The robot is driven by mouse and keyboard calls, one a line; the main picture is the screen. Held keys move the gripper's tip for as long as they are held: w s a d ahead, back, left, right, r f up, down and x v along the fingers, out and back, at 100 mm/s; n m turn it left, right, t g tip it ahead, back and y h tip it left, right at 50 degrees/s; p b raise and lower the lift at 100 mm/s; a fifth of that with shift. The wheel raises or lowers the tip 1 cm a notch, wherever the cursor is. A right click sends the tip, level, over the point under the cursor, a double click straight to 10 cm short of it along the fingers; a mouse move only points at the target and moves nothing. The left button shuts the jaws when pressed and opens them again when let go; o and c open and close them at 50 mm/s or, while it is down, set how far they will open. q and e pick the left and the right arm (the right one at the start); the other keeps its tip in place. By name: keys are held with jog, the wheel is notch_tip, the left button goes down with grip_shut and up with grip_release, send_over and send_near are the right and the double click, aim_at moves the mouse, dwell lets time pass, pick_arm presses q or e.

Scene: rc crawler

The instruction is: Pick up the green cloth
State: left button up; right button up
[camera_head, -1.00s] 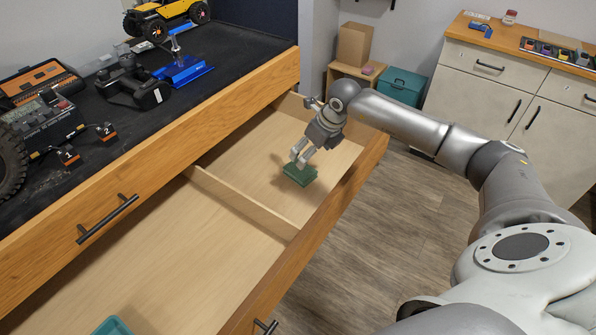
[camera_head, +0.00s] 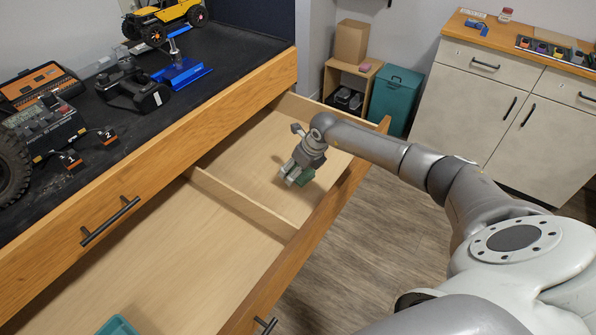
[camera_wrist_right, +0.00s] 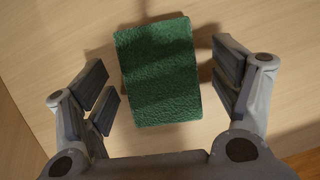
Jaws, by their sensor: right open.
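The green cloth (camera_head: 306,177) is a folded rectangular pad lying on the floor of the open wooden drawer, in its far compartment. In the head view my right gripper (camera_head: 289,177) partly hides it. In the right wrist view the cloth (camera_wrist_right: 159,70) lies flat between the open fingers of my right gripper (camera_wrist_right: 160,90), with a gap on both sides; it is not gripped. My left gripper is not in view.
A wooden divider (camera_head: 240,203) splits the drawer. A teal container (camera_head: 117,326) sits in the near compartment. The drawer's front panel (camera_head: 325,216) stands close beside my right gripper. The black worktop (camera_head: 100,150) holds a yellow crawler (camera_head: 165,20) and tools.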

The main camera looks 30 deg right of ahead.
jog(key=shift+f, duration=0.25)
dwell(0.4)
jog(key=shift+s, duration=0.15)
jog(key=c, duration=1)
